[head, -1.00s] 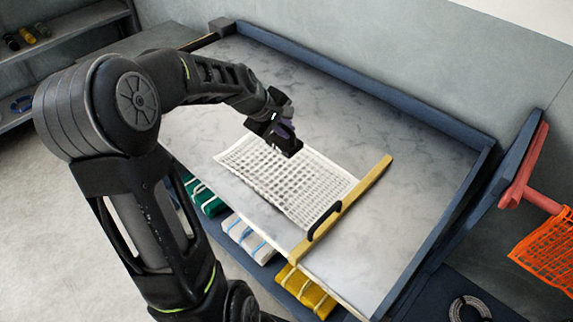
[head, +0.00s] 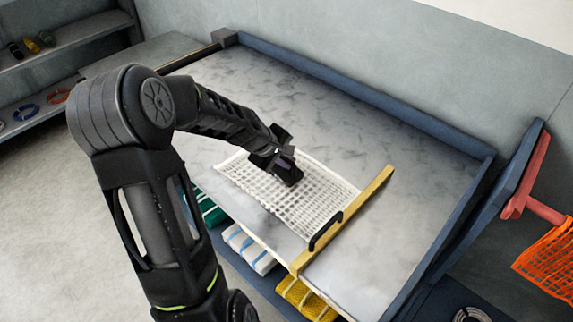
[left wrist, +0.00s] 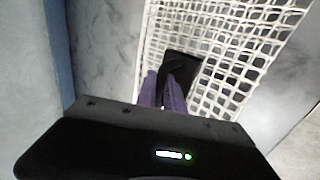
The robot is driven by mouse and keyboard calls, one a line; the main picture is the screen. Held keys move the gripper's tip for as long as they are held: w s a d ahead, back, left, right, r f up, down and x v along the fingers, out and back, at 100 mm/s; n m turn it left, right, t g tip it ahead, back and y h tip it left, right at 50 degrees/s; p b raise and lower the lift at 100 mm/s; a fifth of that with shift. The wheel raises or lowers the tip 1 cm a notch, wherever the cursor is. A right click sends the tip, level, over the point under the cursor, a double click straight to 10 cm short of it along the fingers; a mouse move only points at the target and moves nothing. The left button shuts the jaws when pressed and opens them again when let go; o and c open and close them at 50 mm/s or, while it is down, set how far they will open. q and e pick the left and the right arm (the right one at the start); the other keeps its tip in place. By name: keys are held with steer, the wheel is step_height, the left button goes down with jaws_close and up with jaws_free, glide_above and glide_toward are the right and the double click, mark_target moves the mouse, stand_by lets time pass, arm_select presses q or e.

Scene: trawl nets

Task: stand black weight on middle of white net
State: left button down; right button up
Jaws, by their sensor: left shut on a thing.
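The white net (head: 305,205) lies spread on the grey table, its right end along a yellow bar (head: 350,220). It also fills much of the left wrist view (left wrist: 225,85). My left gripper (head: 277,160) is over the net, near its middle, pointing down. In the left wrist view its purple fingers (left wrist: 164,90) are shut on the black weight (left wrist: 183,65), which is over the mesh. In the head view the weight is a dark block (head: 289,176), partly hidden by the gripper. I cannot tell whether it touches the net. My right gripper is not in view.
A black handle (head: 325,230) is at the yellow bar's near side. Blue rims (head: 370,95) edge the table's back and right. Bundled nets in green, white and yellow (head: 305,298) sit below the front edge. An orange net (head: 550,262) hangs at right. The table right of the bar is clear.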

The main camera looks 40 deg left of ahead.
mark_target(287, 171)
arm_select(q)
steer(key=shift+f, duration=0.9)
steer(key=shift+f, duration=0.15)
steer(key=shift+s+d+f+b, duration=0.15)
steer(key=shift+s+f+b, duration=0.1)
steer(key=shift+f+b, duration=0.5)
steer(key=c, duration=1.6)
jaws_free()
steer(key=shift+s+f, duration=0.1)
steer(key=shift+o, duration=0.7)
steer(key=shift+r+p, duration=0.8)
steer(key=shift+r, duration=0.05)
steer(key=b+v, duration=0.1)
steer(key=v, duration=1)
steer(key=shift+r, duration=0.5)
